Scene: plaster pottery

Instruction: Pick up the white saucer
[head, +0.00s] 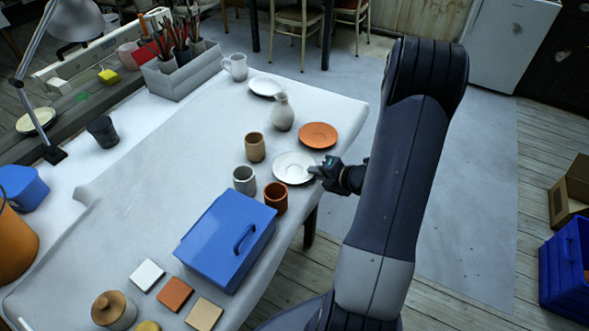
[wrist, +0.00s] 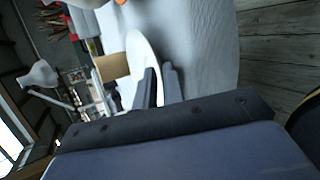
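The white saucer (head: 288,165) lies near the table's right edge in the head view, below the terracotta plate. My gripper (head: 316,171) is at the saucer's right rim. In the wrist view the saucer (wrist: 142,48) shows as a narrow slanted white ellipse. The two dark fingertips of my gripper (wrist: 160,85) are close together there, one on each side of the saucer's rim. A thin pale strip shows between them. I cannot tell whether they press on the rim, or whether the saucer is clear of the table.
The terracotta plate (head: 318,135), tan cup (head: 255,148), grey cup (head: 244,180) and brown cup (head: 276,197) stand close around the saucer. A vase (head: 282,115) is behind it. A blue box (head: 227,240) is in front. The table's left middle is clear.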

